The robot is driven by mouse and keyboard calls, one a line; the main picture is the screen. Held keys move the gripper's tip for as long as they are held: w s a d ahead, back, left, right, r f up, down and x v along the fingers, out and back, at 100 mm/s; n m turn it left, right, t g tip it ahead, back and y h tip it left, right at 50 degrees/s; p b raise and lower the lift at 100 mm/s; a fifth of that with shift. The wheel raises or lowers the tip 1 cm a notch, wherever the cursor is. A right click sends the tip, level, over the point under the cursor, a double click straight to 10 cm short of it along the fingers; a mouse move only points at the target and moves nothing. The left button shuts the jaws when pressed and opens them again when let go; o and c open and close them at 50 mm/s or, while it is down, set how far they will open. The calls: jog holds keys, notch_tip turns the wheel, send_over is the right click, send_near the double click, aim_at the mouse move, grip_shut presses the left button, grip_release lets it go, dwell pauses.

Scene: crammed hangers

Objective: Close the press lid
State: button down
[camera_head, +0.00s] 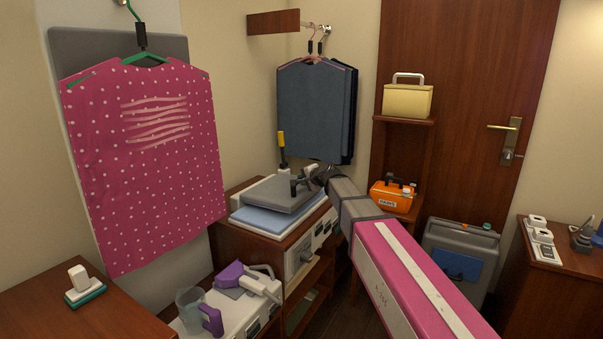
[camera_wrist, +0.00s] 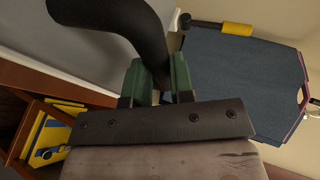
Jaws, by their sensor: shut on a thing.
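The press (camera_head: 268,228) sits on a wooden cabinet in the middle of the head view. Its grey lid (camera_head: 268,196) lies low over the light blue pad (camera_head: 262,219); whether the two touch all along I cannot tell. My gripper (camera_head: 299,180) is at the right part of the lid, at the end of my pink arm. In the wrist view my gripper's dark green fingers (camera_wrist: 162,75) are shut by a thick black curved handle (camera_wrist: 122,22). The exact contact is partly hidden by the gripper itself.
Dark blue garments (camera_head: 312,105) hang just behind the press. A yellow-and-black upright handle (camera_head: 281,145) stands at its back. An orange case (camera_head: 393,197) sits to the right. A white machine (camera_head: 232,305) stands in front, and a pink dotted garment (camera_head: 150,165) hangs at left.

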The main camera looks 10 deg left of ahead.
jog(key=shift+s+d+f, duration=0.15)
jog(key=shift+d+f, duration=0.05)
jog(key=shift+f, duration=0.55)
jog(key=c, duration=1)
grip_release()
jog(key=shift+r, duration=0.1)
jog(key=shift+o, duration=0.2)
jog(key=v, duration=1)
jog(key=shift+s+d+r, duration=0.15)
jog(key=shift+s+d, duration=0.05)
jog(key=shift+s, duration=0.05)
jog(key=s+d+f+n+g+h, duration=0.2)
jog(key=s+d+f, duration=0.3)
jog(key=f, duration=0.4)
jog(key=s+d+f+n+g+h, duration=0.25)
jog(key=d+f, duration=0.35)
jog(key=f, duration=0.3)
jog(key=s+d+f+n+g+h, duration=0.3)
jog(key=s+d+f+g+h, duration=0.1)
jog(key=s+d+f, duration=1)
jog(key=s+d+g, duration=0.1)
jog(key=s, duration=0.1)
jog(key=shift+s+d+h, duration=0.3)
jog(key=shift+s+h, duration=0.05)
